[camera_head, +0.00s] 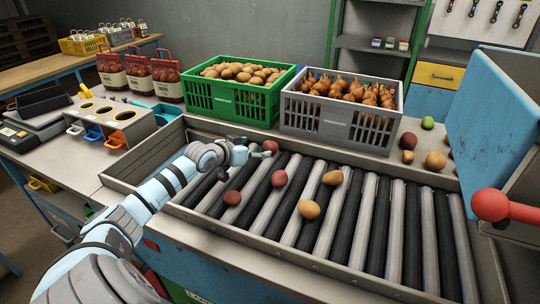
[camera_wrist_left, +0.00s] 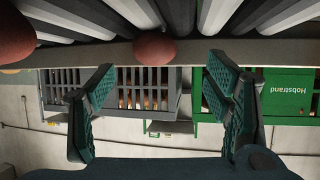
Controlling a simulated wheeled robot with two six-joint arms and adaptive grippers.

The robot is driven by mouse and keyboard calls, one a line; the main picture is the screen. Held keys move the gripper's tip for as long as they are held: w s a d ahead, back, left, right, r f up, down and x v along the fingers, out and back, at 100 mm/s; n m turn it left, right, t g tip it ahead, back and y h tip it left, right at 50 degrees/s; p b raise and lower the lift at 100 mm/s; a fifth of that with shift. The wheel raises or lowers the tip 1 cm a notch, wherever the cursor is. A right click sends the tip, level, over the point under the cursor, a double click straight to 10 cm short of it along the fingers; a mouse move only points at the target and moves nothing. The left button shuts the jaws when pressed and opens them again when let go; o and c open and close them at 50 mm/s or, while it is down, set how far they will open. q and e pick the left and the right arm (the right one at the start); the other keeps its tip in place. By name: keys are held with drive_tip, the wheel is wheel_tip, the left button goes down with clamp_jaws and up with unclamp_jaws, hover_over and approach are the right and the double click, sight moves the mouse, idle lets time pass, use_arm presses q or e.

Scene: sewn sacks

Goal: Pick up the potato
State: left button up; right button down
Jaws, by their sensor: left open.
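Several potatoes lie loose on the roller conveyor (camera_head: 395,225). A reddish potato (camera_head: 270,146) sits near the conveyor's back edge, beside the left gripper. Two more reddish ones, a middle one (camera_head: 279,178) and a front-left one (camera_head: 232,198), and two yellow-brown ones, a right one (camera_head: 332,178) and a front one (camera_head: 309,209), lie nearer. My left gripper (camera_head: 258,153) is open over the rollers, its fingers empty. In the left wrist view, which looks upside down, a reddish potato (camera_wrist_left: 155,48) shows beyond the gap between the open fingers (camera_wrist_left: 162,90). My right gripper is out of view.
A green crate of potatoes (camera_head: 232,102) and a grey crate of onions (camera_head: 335,118) stand behind the conveyor. Loose produce (camera_head: 436,160) lies right of the grey crate. A blue panel (camera_head: 490,120) and red knob (camera_head: 490,204) are at right. The right-hand rollers are clear.

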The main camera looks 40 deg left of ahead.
sight(267, 146)
use_arm(q)
drive_tip(key=x, duration=0.2)
drive_tip(key=b+x, duration=0.1)
drive_tip(key=x, duration=0.2)
drive_tip(key=b+x, duration=0.1)
drive_tip(key=x, duration=0.2)
drive_tip(key=shift+w+d+r, duration=0.25)
drive_tip(key=shift+d, duration=0.1)
drive_tip(key=shift+s, duration=0.1)
drive_tip(key=c, duration=1.2)
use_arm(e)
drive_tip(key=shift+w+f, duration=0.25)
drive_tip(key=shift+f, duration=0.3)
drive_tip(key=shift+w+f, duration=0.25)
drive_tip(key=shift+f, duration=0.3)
